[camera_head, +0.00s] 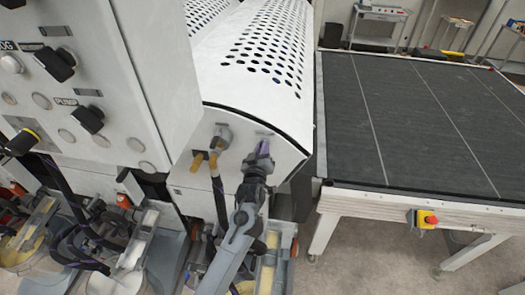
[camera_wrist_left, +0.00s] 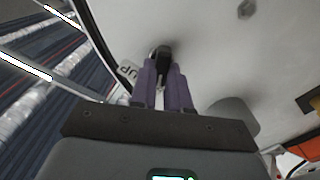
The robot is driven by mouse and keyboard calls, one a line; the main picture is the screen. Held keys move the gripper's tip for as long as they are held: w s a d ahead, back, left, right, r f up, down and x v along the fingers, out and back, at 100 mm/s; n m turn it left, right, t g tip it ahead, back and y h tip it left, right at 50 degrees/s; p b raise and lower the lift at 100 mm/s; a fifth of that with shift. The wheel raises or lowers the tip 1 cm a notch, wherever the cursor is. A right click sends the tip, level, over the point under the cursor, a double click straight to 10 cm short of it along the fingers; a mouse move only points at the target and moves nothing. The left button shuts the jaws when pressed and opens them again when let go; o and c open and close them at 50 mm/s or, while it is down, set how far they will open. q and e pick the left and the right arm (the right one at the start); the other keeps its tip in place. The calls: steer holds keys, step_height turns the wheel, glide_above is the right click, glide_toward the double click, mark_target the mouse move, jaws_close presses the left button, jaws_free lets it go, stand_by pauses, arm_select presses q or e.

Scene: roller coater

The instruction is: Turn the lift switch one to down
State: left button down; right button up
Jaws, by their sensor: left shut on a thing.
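My left gripper (camera_head: 263,148) reaches up to the end panel of the white machine. In the left wrist view its purple fingers (camera_wrist_left: 164,85) are shut on a small black switch knob (camera_wrist_left: 162,52) on the pale panel. A label with the letters "UP" (camera_wrist_left: 128,72) sits beside the knob. In the head view the knob is hidden by the gripper. I cannot read from the frames which way the switch points. My right gripper is not in view.
A grey control cabinet (camera_head: 155,60) with black knobs stands at the left. A perforated white cover (camera_head: 265,45) rises behind the gripper. A brass-coloured fitting with a hose (camera_head: 216,150) is just left of it. A dark conveyor table (camera_head: 420,120) with a red stop button (camera_head: 430,219) stands at the right.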

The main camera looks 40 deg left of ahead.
arm_select(q)
steer(key=shift+n, duration=0.4)
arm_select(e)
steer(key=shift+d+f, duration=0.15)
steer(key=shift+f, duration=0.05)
arm_select(q)
steer(key=c, duration=1.1)
jaws_free()
